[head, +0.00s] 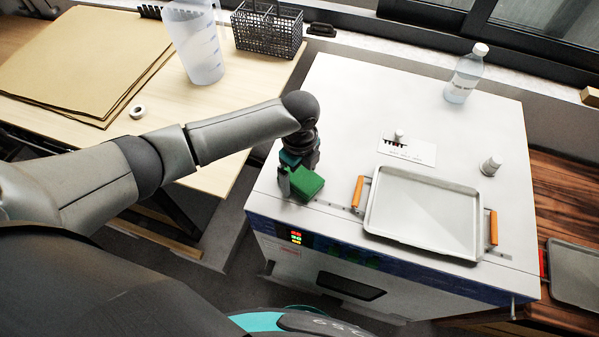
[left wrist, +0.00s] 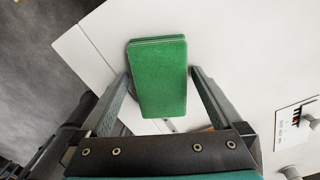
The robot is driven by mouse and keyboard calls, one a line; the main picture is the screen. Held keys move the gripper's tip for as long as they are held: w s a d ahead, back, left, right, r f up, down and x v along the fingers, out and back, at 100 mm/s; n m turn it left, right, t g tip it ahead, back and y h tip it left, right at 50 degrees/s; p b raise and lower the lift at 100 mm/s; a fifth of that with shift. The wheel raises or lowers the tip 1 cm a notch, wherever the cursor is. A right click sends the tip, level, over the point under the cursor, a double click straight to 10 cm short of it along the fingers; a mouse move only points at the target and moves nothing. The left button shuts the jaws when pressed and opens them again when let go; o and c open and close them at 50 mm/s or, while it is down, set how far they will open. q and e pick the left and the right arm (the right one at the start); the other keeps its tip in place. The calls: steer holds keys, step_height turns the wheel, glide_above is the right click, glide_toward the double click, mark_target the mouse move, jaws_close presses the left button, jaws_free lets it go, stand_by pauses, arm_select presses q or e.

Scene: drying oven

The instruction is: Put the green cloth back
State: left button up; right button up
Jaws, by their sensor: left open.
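The green cloth (head: 306,183), a folded thick pad, is at the front left corner of the white drying oven's top (head: 340,120). My left gripper (head: 297,176) is right at the cloth, pointing down over that corner. In the left wrist view the cloth (left wrist: 160,85) lies between the two spread fingers of the left gripper (left wrist: 159,76), with a gap visible near the left finger. The gripper is open. I cannot tell whether either finger touches the cloth. My right gripper is not in view.
A metal tray (head: 425,212) with orange handles lies right of the cloth on the oven top. A wooden table (head: 250,90) with a jug (head: 198,50) is at left.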

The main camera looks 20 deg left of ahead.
mark_target(299, 174)
arm_select(q)
step_height(299, 174, up, 12)
steer(key=p, duration=0.1)
steer(key=shift+r, duration=0.1)
stand_by(0.4)
